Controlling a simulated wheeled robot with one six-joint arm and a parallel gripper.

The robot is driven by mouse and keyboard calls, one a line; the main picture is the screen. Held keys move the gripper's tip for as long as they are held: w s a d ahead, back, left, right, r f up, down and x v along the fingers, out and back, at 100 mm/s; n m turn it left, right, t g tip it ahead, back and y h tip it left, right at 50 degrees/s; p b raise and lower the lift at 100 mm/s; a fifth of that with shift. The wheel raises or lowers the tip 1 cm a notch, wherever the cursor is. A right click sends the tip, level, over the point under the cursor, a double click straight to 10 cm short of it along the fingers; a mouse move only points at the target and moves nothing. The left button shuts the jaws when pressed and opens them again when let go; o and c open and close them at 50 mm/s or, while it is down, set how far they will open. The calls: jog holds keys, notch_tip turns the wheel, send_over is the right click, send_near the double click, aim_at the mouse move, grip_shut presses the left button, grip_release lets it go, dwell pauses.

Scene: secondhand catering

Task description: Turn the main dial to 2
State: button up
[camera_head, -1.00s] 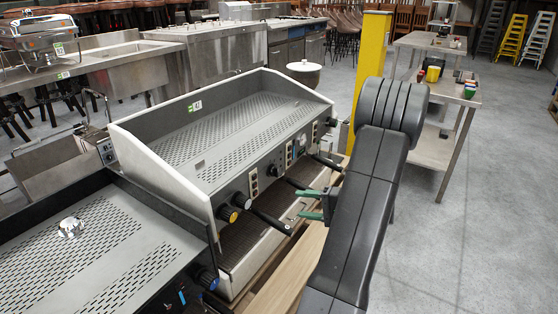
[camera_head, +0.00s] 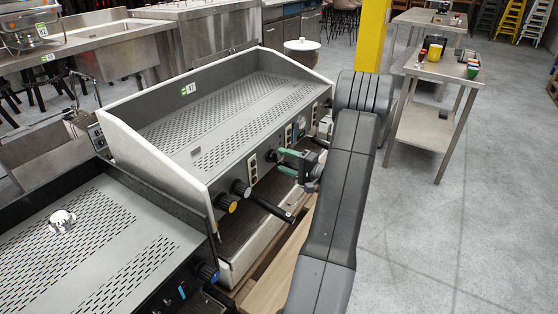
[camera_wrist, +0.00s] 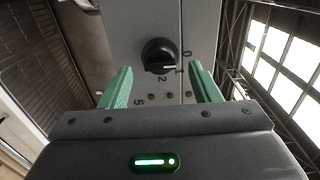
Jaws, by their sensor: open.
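The main dial (camera_wrist: 159,56) is a round black knob on a grey panel in the wrist view. A 5 is printed further down at the left. My gripper (camera_wrist: 160,78) is open, with one green finger on each side of the dial's lower part and a gap to it. In the head view my gripper (camera_head: 282,162) is at the front panel of the espresso machine (camera_head: 230,125). I cannot pick out the dial clearly there.
A second machine (camera_head: 70,250) stands at the lower left. The floor at right is clear before a steel table (camera_head: 440,75).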

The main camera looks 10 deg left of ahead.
aim_at(274, 157)
jog(key=shift+x, duration=1.4)
jog(key=shift+c, duration=0.5)
jog(key=c, duration=0.9)
jog(key=shift+m, duration=0.3)
jog(key=shift+m+p, duration=2.85)
jog(key=shift+m, duration=5.85)
